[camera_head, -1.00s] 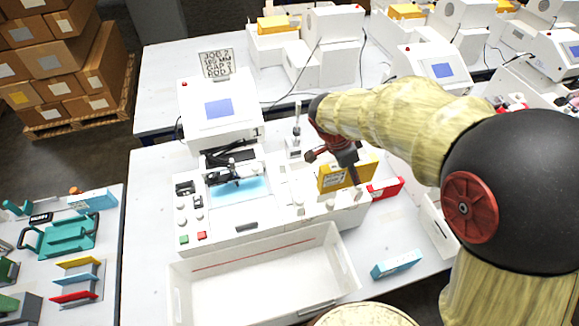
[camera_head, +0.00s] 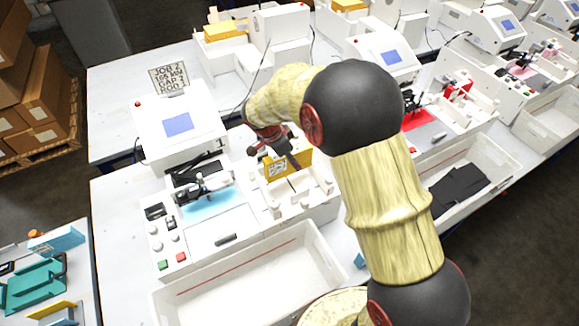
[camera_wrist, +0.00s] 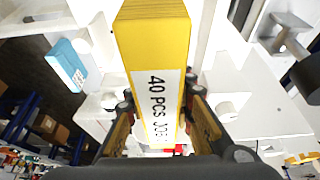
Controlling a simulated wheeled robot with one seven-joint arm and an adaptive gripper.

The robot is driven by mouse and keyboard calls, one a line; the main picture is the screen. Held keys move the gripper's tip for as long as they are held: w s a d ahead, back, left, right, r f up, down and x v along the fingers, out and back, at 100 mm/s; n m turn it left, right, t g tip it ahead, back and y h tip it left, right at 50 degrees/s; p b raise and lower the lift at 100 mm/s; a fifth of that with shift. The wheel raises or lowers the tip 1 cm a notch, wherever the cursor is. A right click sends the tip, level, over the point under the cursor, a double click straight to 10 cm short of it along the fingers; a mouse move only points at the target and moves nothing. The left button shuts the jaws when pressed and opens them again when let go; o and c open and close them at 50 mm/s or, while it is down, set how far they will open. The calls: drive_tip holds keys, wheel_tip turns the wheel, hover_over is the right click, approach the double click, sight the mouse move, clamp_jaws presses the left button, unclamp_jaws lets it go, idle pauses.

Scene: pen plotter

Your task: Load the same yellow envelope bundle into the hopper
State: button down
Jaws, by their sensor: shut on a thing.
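My gripper (camera_head: 287,157) is shut on the yellow envelope bundle (camera_head: 276,170), with one finger on each side of it. In the wrist view the bundle (camera_wrist: 155,45) stands between the fingers, its white label reading "40 PCS" and part of "JOB". In the head view the bundle is at the right part of the white machine (camera_head: 210,235), behind several small white posts (camera_head: 275,208) that may belong to the hopper. My arm covers part of this area. I cannot tell whether the bundle touches the machine.
A white bin (camera_head: 180,308) with a red line stands in front of the machine. A screen unit (camera_head: 180,122) with a job sign (camera_head: 168,78) is behind it. A blue bundle (camera_wrist: 68,65) lies beside the machine. Neighbouring machines stand to the right.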

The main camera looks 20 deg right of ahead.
sight(290, 167)
drive_tip(key=shift+w+a+f, duration=0.15)
drive_tip(key=shift+w+f, duration=0.45)
drive_tip(key=shift+f, duration=0.1)
drive_tip(key=shift+w+a+f, duration=0.1)
drive_tip(key=shift+w+f, duration=0.45)
drive_tip(key=shift+f, duration=1.55)
drive_tip(key=shift+f, duration=0.2)
drive_tip(key=c, duration=2)
unclamp_jaws()
drive_tip(key=shift+o, duration=0.9)
drive_tip(key=shift+r, duration=0.1)
